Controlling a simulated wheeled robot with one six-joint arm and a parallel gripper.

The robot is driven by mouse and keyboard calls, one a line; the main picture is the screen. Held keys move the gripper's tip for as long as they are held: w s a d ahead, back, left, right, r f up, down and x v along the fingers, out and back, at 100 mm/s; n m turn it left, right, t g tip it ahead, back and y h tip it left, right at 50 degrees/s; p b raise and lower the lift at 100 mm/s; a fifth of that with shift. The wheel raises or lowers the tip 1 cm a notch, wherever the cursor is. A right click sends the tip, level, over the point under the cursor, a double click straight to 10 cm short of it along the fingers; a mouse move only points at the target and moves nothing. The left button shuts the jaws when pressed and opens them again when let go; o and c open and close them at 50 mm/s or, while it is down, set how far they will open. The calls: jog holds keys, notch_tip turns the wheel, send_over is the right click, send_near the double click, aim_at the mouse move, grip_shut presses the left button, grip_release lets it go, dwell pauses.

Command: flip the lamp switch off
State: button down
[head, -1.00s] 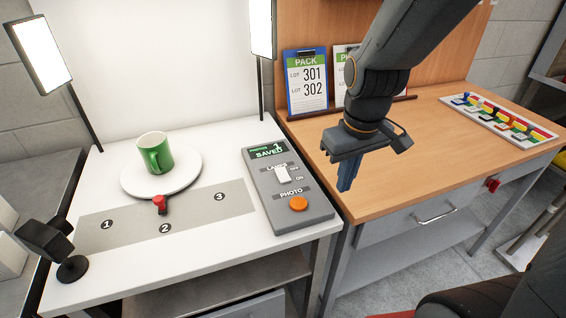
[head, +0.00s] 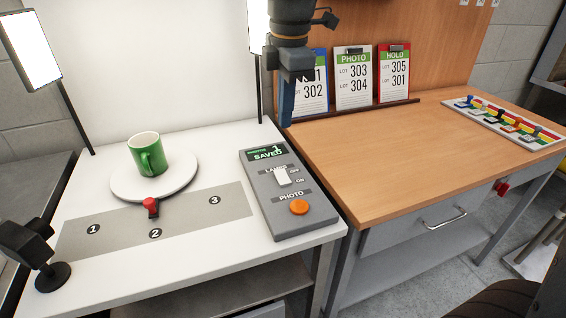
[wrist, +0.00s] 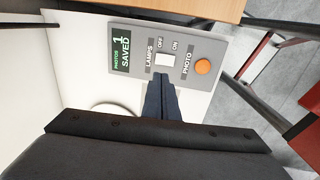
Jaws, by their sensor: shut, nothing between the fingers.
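The grey control box (head: 303,215) stands at the right side of the white table. Its white lamp switch (head: 283,176) sits beside the OFF and ON labels; the switch also shows in the wrist view (wrist: 162,60). I cannot tell which way it is tilted. Both lamp panels (head: 29,49) glow white. My gripper (head: 286,122) is shut and empty, fingers pointing down, raised over the back end of the box. In the wrist view its blue fingers (wrist: 158,80) reach toward the switch, with their tips just short of it in the picture.
An orange PHOTO button (head: 299,207) is on the same box, nearer the front. A small black camera (head: 30,245) stands front left.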

aim_at(283, 172)
jog(key=shift+f, duration=0.1)
jog(key=f+p, duration=0.1)
jog(key=f, duration=0.3)
jog(key=w+f, duration=0.1)
jog(key=f, duration=0.4)
jog(key=f+p, duration=0.1)
jog(key=f, duration=0.3)
jog(key=shift+w+a+f+p, duration=0.25)
jog(key=shift+w+f+p, duration=0.05)
jog(key=shift+f, duration=0.05)
jog(key=shift+d+f, duration=0.1)
